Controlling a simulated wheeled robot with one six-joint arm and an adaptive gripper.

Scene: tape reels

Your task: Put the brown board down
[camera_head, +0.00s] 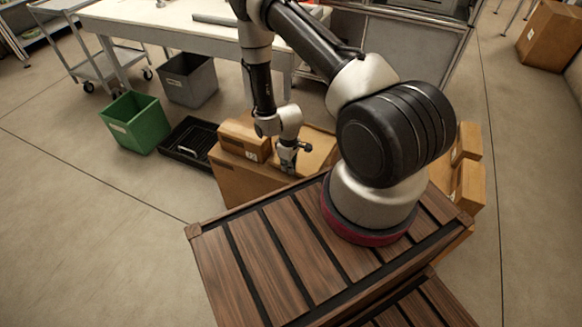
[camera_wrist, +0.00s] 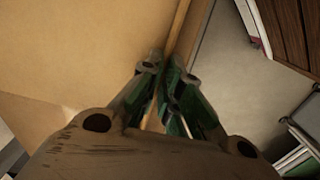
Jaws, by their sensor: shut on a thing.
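My gripper (camera_head: 288,168) points down among cardboard boxes behind the slatted wooden top. In the wrist view, my gripper (camera_wrist: 164,82) has its green-lined fingers closed on the thin edge of the brown board (camera_wrist: 100,45). The board's broad tan face fills the upper left of that view. In the head view, a flat tan panel (camera_head: 318,148) beside the gripper looks like the board. Its lower side is hidden, and I cannot tell whether it touches what lies under it.
A small carton (camera_head: 244,140) sits on a larger box (camera_head: 245,183) left of the gripper. A black tray (camera_head: 188,143), green bin (camera_head: 135,121) and grey bin (camera_head: 188,80) stand farther left. The slatted wooden top (camera_head: 270,255) is clear in front. Open floor lies at left.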

